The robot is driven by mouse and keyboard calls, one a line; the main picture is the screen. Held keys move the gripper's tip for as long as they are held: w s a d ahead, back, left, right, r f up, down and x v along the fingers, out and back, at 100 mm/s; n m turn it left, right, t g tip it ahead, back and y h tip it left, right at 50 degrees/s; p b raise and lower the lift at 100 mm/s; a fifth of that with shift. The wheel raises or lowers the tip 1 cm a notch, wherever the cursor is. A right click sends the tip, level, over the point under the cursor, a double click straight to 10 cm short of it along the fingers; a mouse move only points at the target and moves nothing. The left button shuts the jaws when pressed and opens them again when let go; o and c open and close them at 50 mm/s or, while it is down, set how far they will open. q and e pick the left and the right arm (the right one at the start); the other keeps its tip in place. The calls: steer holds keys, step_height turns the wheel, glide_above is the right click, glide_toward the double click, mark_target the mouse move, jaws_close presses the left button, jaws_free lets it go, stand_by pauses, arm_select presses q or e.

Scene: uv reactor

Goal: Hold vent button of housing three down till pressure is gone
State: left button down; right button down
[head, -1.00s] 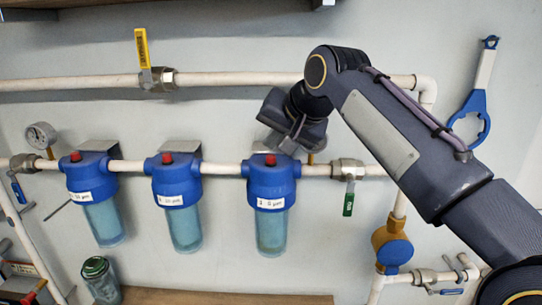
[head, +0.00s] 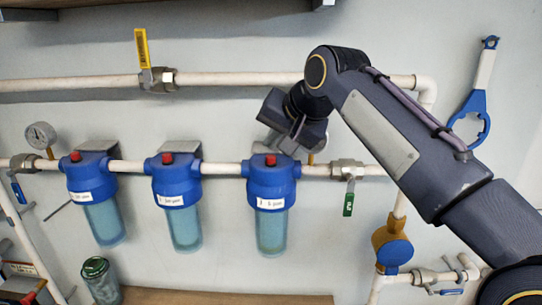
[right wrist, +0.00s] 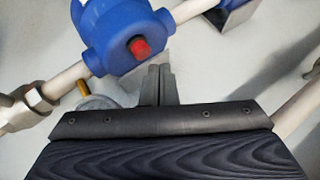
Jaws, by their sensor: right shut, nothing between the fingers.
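Three blue filter housings with clear bluish bowls hang in a row on a white pipe. The rightmost housing (head: 271,185) appears to be housing three; its label is too small to read surely. Its red vent button (head: 270,160) stands on its blue cap and also shows in the right wrist view (right wrist: 139,47). My right gripper (head: 291,147) is shut and empty, just right of and above that button. In the right wrist view the closed fingertips (right wrist: 159,72) are close to the button but do not visibly press it. My left gripper is not in view.
The other housings (head: 177,187) (head: 93,188) stand to the left. A pressure gauge (head: 40,135) is at far left; another gauge (right wrist: 97,102) is partly hidden behind my gripper. A green-handled valve (head: 348,198) is right of the rightmost housing. A yellow-handled valve (head: 143,50) is above.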

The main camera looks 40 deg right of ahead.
steer(key=shift+f, duration=0.1)
steer(key=shift+f+b, duration=0.3)
steer(key=shift+f, duration=0.05)
steer(key=shift+f+b, duration=0.35)
steer(key=shift+f, duration=0.2)
stand_by(1.5)
steer(key=shift+r, duration=0.15)
steer(key=shift+r+p, duration=0.85)
steer(key=shift+p, duration=0.1)
step_height(320, 180, up, 3)
steer(key=shift+f+p, duration=0.15)
steer(key=shift+p, duration=0.85)
steer(key=shift+r, duration=1.1)
